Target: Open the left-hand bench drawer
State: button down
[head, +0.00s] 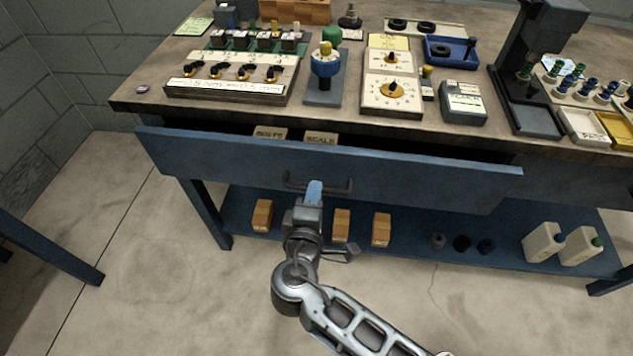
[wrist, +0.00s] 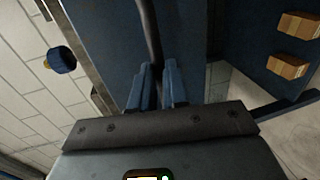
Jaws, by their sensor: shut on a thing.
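The left-hand bench drawer (head: 400,176) has a blue front and stands partly out from under the bench top. Two labelled cards (head: 320,138) show in the gap behind its front. Its dark bar handle (head: 338,186) is at the middle of the front. My gripper (head: 314,190) is at the handle, with its blue fingers shut on it. In the wrist view the handle (wrist: 150,35) runs down between the two fingertips (wrist: 157,75).
The bench top (head: 330,112) carries a switch panel (head: 230,80), dial boxes (head: 392,95), a grey box (head: 463,103) and a black stand (head: 535,70). The lower shelf (head: 400,222) holds small cartons (head: 381,229) and white jugs (head: 543,242). The floor in front is clear.

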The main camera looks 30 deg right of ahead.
jog(key=f+v, duration=0.1)
jog(key=v, duration=0.7)
jog(key=f+v, duration=0.2)
jog(key=v, duration=0.7)
jog(key=shift+s+a+f, duration=0.3)
jog(key=shift+s+a, duration=0.1)
jog(key=shift+s, duration=0.2)
jog(key=c, duration=1.1)
grip_release()
jog(key=shift+v, duration=3.85)
